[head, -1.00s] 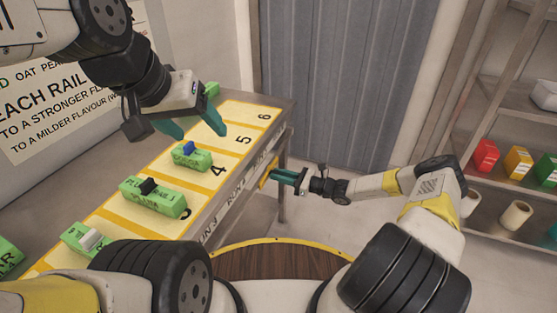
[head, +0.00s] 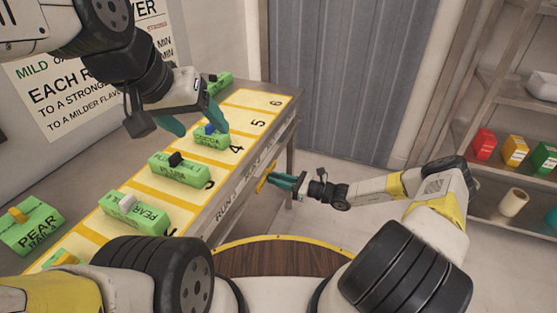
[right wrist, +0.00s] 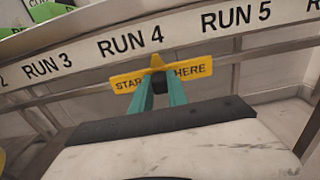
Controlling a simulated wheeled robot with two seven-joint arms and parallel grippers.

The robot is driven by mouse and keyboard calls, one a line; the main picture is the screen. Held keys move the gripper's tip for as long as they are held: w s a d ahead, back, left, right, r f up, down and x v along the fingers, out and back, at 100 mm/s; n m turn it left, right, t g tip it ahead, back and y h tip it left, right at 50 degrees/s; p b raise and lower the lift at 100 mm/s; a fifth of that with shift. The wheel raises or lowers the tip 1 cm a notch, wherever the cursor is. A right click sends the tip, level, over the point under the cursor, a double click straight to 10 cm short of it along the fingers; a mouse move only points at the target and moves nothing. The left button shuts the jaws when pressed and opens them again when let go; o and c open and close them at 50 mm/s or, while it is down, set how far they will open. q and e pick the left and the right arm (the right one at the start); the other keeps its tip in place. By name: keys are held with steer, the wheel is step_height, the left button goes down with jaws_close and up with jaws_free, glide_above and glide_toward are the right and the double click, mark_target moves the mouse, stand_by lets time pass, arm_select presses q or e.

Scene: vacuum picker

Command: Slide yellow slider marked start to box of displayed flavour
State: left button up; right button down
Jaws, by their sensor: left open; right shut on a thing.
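In the head view the slider (head: 264,180) shows small at the table's front, beside my right fingers (head: 285,182). Green flavour boxes stand on numbered yellow spaces: PLUM (head: 185,171), PEAR (head: 150,219) and one probably reading COCOA (head: 212,142). My left gripper (head: 192,118) is open and empty above the table.
A flavour sign (head: 85,90) on the wall is partly hidden by my left arm. A shelf (head: 500,120) with coloured cartons stands right. The floor (head: 330,215) beyond my right gripper is clear.

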steer(key=shift+s+a, duration=0.25)
steer(key=shift+s, duration=0.35)
steer(key=shift+s+a, duration=0.3)
steer(key=shift+s, duration=0.35)
steer(key=shift+s+a, duration=0.25)
steer(key=shift+s, duration=0.35)
steer(key=c, duration=1.3)
jaws_free()
glide_toward(263, 183)
steer(key=shift+s+d+f, duration=0.15)
steer(key=shift+d+f, duration=0.1)
steer(key=shift+d, duration=0.5)
